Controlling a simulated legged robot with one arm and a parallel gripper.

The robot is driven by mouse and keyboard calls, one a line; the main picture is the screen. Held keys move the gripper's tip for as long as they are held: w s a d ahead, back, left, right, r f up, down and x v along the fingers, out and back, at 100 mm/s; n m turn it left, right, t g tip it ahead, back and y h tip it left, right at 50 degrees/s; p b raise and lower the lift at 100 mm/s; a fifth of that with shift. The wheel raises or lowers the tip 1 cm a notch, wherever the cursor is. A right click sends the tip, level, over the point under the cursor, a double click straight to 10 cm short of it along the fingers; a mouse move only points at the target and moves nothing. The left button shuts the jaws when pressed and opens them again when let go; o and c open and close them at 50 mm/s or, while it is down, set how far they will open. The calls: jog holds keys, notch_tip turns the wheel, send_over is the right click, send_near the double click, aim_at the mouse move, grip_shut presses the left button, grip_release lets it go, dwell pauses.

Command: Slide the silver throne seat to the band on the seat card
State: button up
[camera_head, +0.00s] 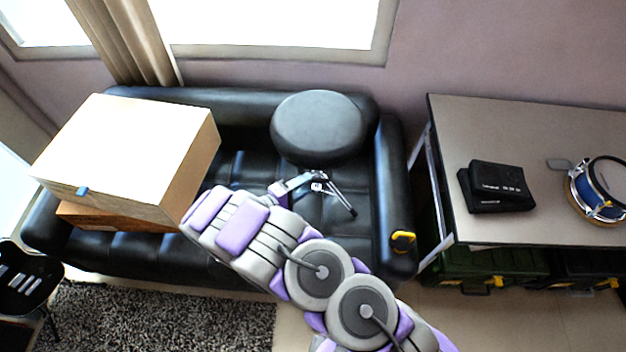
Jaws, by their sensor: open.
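A round grey throne seat (319,125) rests at the right back of the black sofa, against its backrest. Its top is smooth and dark grey rather than bright silver. I cannot make out a seat card or a band.
A large pale box (130,150) on a brown one fills the sofa's left side. The black sofa (393,160) has a yellow clip on its right arm. A grey table (560,130) at right holds a black case (497,186) and a blue drum (598,190).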

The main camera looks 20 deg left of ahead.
aim_at(316, 180)
jog(key=x, duration=0.4)
jog(key=shift+w+d, duration=0.1)
jog(key=shift+d, duration=0.3)
jog(key=shift+a, duration=0.2)
jog(key=shift+d, duration=0.15)
grip_shut()
jog(key=shift+f, duration=0.1)
